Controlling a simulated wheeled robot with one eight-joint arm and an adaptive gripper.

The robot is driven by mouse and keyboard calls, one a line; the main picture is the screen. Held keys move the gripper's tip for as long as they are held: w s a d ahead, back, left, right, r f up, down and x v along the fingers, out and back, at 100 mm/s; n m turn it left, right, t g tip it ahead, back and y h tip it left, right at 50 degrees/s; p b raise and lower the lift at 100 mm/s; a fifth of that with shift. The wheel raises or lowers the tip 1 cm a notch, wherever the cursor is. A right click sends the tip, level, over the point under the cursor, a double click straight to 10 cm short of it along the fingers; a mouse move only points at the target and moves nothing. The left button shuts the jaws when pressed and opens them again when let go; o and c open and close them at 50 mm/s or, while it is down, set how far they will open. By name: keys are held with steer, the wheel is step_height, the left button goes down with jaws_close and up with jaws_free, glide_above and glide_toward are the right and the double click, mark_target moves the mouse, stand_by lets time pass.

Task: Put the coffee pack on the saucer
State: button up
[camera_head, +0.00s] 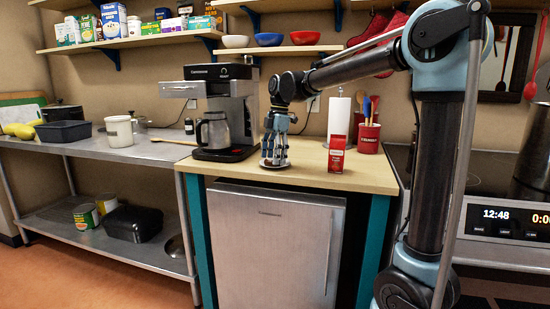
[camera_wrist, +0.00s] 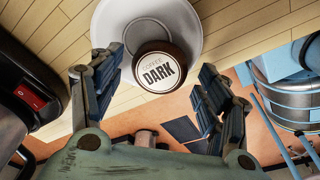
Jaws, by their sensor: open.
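The coffee pack (camera_wrist: 158,72) is a small, dark round pack with a white label reading "COFFEE DARK". In the wrist view it overlaps the near part of the white saucer (camera_wrist: 112,25), in front of the ring at its middle. I cannot tell if its base is fully inside the rim. The saucer (camera_head: 278,167) also shows in the head view, on the wooden counter under my gripper (camera_head: 274,160). In the wrist view my gripper (camera_wrist: 158,92) is open, one finger on each side of the pack with gaps between. In the head view the fingers hide the pack.
A coffee maker (camera_head: 233,92) with a metal jug (camera_head: 214,130) stands left of my gripper. A red carton (camera_head: 337,155), a paper towel roll (camera_head: 339,117) and a red utensil crock (camera_head: 369,138) stand to the right. The counter front (camera_head: 235,175) is mostly clear.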

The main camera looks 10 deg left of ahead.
step_height(320, 180, up, 13)
steer(key=w+d, duration=0.1)
steer(key=shift+d, duration=0.15)
stand_by(0.3)
